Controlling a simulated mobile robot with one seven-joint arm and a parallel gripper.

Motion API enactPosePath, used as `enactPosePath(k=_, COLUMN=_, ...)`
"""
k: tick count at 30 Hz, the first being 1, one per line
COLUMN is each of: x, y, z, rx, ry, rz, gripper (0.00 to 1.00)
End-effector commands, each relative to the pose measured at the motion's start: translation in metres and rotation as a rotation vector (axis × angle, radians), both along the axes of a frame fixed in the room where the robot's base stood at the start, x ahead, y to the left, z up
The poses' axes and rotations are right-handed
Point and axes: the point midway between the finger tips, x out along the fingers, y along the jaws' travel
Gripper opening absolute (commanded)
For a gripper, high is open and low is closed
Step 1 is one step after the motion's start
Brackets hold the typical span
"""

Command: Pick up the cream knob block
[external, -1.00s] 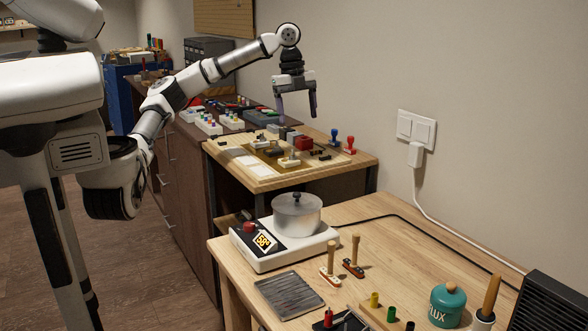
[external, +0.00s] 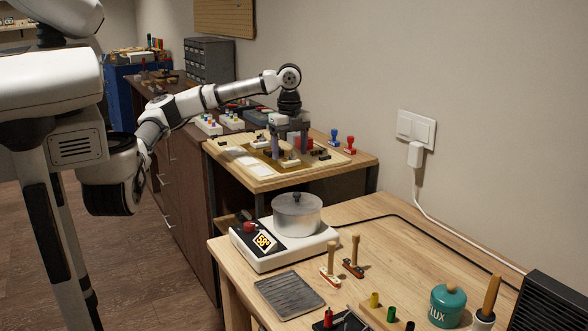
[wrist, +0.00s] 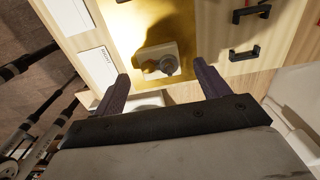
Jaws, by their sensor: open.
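The cream knob block (wrist: 160,62) lies on a gold-coloured mat (wrist: 133,22) in the wrist view. It is a pale block with a round grey knob on top. My gripper (wrist: 163,83) is open, and the block shows between and just beyond its two fingertips, apart from both. In the external view my gripper (external: 289,152) points down over the wooden board, with the cream block (external: 290,162) low beside its fingers and partly hidden by them.
Two black handles (wrist: 247,30) lie to the right in the wrist view. A white labelled card (wrist: 93,66) lies to the left. A pot (external: 297,213) sits on a hot plate in front.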

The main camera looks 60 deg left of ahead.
Motion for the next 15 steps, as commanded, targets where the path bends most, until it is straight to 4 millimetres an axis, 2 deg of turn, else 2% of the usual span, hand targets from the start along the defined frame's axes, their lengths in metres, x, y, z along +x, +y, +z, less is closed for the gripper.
enactPosePath(k=5, x=0.0, y=-0.001, z=-0.02, rx=0.0, ry=0.0, rz=0.0, gripper=0.75)
enactPosePath(k=12, x=0.0, y=-0.001, z=-0.023, rx=0.0, ry=-0.001, rz=0.0, gripper=0.75)
enactPosePath(k=13, x=0.0, y=-0.001, z=-0.023, rx=0.0, ry=-0.001, rz=0.0, gripper=0.73)
enactPosePath(k=15, x=0.0, y=-0.001, z=-0.023, rx=0.0, ry=-0.001, rz=0.0, gripper=0.64)
